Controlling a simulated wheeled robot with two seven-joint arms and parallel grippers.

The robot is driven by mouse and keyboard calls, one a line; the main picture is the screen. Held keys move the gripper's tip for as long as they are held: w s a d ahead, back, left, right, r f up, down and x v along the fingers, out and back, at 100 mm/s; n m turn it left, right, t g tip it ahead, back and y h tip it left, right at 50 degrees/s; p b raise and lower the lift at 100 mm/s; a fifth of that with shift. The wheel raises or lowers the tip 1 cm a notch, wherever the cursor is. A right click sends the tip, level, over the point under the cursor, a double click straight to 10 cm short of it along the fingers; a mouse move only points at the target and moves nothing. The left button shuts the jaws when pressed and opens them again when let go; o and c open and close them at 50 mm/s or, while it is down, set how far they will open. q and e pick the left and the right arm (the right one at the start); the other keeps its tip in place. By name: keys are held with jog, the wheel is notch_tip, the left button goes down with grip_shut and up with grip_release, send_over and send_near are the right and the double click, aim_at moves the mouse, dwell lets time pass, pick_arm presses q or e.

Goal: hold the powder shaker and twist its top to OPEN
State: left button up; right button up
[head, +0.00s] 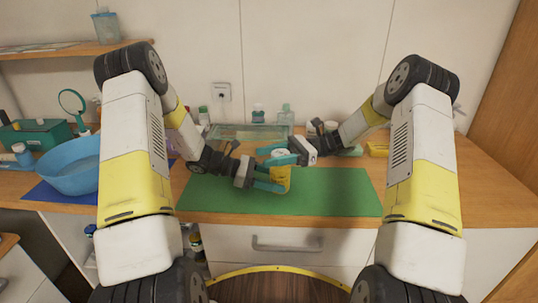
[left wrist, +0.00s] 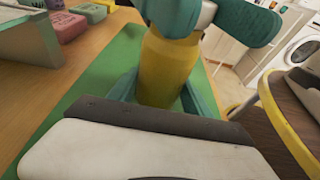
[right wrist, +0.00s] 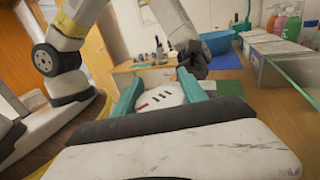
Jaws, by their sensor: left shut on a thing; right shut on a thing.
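The powder shaker has a yellow body (head: 282,176), held above the green mat (head: 335,192). My left gripper (head: 274,181) is shut around the body from the left; the body stands between its teal fingers in the left wrist view (left wrist: 167,68). My right gripper (head: 281,156) is shut on the shaker's top, above my left gripper. In the right wrist view the top (right wrist: 164,97) is pale with dark slots and a small red mark, between the teal fingers. The fingers hide much of the top's side, so I cannot tell how far it is turned.
A blue bowl (head: 72,172) and a green box (head: 36,134) stand at the left. A glass tray (head: 248,132) and bottles (head: 286,113) are along the back. A yellow block (head: 377,149) lies at the back right. The mat's right part is clear.

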jog(key=shift+s+d+r+n+g+h, duration=0.1)
jog(key=shift+s+d+n+g+h, duration=0.1)
jog(key=shift+n+g+h, duration=0.85)
jog(key=shift+s+d+f+n+g+h, duration=0.1)
jog(key=shift+s+n+g+h, duration=0.15)
jog(key=shift+n+g+h, duration=0.85)
jog(key=shift+s+d+r+n+g+h, duration=0.15)
jog(key=shift+n+g+h, duration=0.45)
jog(key=shift+g, duration=0.85)
jog(key=shift+s+n, duration=0.1)
jog(key=shift+n, duration=0.15)
jog(key=o, duration=1.4)
jog(key=shift+d, duration=0.1)
notch_tip(320, 180, up, 10)
jog(key=shift+f, duration=0.1)
